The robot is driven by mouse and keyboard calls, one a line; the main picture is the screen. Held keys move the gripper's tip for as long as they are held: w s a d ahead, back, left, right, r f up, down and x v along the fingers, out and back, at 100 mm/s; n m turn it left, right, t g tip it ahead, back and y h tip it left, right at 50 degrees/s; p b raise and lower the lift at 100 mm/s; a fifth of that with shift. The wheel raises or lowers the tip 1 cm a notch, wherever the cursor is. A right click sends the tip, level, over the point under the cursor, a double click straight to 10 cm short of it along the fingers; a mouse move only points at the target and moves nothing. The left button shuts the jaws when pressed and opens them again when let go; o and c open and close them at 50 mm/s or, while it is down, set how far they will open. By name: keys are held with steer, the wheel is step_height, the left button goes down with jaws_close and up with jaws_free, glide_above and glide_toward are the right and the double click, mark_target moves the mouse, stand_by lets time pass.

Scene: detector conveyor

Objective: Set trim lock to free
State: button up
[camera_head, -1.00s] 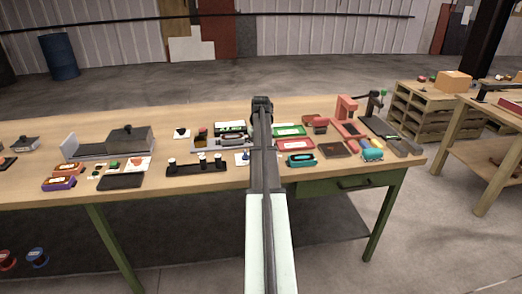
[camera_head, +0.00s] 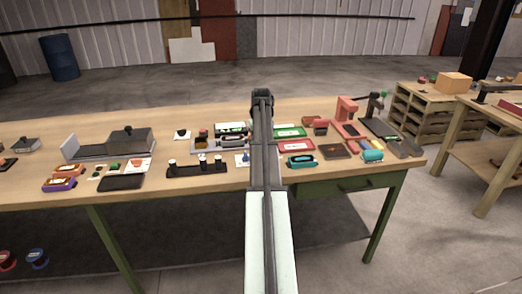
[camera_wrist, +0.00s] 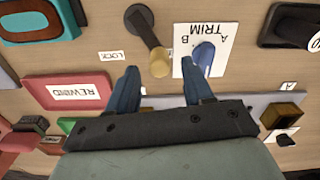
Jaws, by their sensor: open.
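In the wrist view, a white card marked TRIM (camera_wrist: 220,38), with letters A and B, lies on the table and reads upside down. A blue rounded piece (camera_wrist: 204,55) lies over its lower part. Beside it is a lever with a dark shaft and a brass-coloured round end (camera_wrist: 160,64). A small LOCK label (camera_wrist: 110,55) is to its left. My gripper (camera_wrist: 160,70) is open, its two blue fingers spread on either side of the brass end in the picture. I cannot tell whether they touch it. Part of the card (camera_head: 242,159) shows left of my arm in the head view.
A red tray marked REWIND (camera_wrist: 70,92) and a teal-and-brown piece (camera_wrist: 32,22) lie left in the wrist view. The workbench (camera_head: 60,130) is crowded around my arm.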

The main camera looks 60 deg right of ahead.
step_height(320, 180, up, 10)
stand_by(0.4)
stand_by(0.5)
steer(key=s+a+f+n+g+y, duration=0.1)
steer(key=s+a+f+n, duration=0.15)
steer(key=a+f, duration=0.7)
steer(key=s+a+f+n+y, duration=0.15)
steer(key=a+f+n, duration=0.35)
steer(key=a, duration=0.8)
steer(key=a+f+g, duration=0.1)
steer(key=a+f, duration=1)
steer(key=f, duration=0.3)
steer(key=a+f+g, duration=0.2)
steer(key=a+f, duration=0.9)
steer(key=f, duration=0.2)
steer(key=s+a+f+g+h, duration=0.1)
steer(key=s+a+f, duration=0.8)
steer(key=a+f, duration=0.3)
steer(key=s+a+f+g, duration=0.1)
steer(key=s+a+f, duration=0.2)
steer(key=s, duration=0.4)
steer(key=s+a+f+h, duration=0.1)
steer(key=s+a+f, duration=0.3)
steer(key=s, duration=0.4)
steer(key=shift+a+f+g, duration=0.25)
steer(key=shift+f+g, duration=0.15)
steer(key=shift+f, duration=0.15)
